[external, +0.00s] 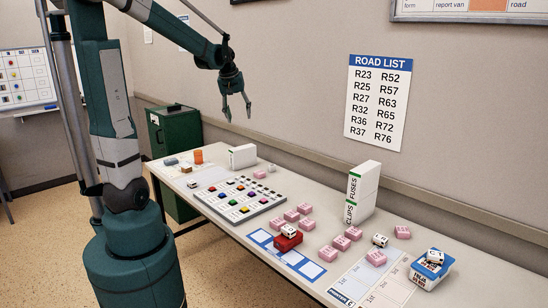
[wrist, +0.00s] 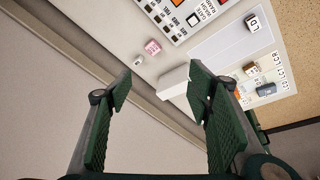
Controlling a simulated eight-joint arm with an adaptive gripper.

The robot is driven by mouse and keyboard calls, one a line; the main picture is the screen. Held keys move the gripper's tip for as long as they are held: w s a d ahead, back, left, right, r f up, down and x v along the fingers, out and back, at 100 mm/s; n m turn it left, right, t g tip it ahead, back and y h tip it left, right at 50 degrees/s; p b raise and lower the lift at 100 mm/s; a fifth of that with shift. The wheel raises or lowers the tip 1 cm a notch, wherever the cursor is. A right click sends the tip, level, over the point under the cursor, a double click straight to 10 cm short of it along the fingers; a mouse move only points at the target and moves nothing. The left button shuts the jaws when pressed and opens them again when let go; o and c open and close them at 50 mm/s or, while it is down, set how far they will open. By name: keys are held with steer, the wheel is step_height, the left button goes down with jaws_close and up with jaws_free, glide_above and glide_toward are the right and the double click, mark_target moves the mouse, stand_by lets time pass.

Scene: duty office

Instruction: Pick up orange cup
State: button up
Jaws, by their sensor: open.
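The orange cup (external: 198,156) stands upright at the far left end of the table in the external view, near the wall. In the wrist view only a small orange patch shows beside the right finger; most of it is hidden, and I cannot be sure it is the cup. My gripper (external: 238,113) hangs above the table, high up and to the right of the cup in the external view. Its fingers are apart and empty, as the wrist view (wrist: 160,82) also shows.
A white box (external: 242,156) stands right of the cup. A button panel (external: 240,199) lies in front of it. The wall runs behind the table.

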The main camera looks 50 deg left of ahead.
steer(key=w+a+f+n+g, duration=0.1)
steer(key=w+a+f+n, duration=0.25)
steer(key=a, duration=0.85)
steer(key=n+g+h, duration=0.1)
steer(key=n+g, duration=0.2)
steer(key=n, duration=0.5)
glide_above(198, 154)
steer(key=w+a, duration=0.1)
steer(key=a, duration=0.2)
step_height(198, 154, down, 25)
steer(key=shift+d, duration=0.15)
steer(key=shift+f+m, duration=0.2)
steer(key=shift+m, duration=0.05)
steer(key=shift+f, duration=1.2)
steer(key=shift+f, duration=0.1)
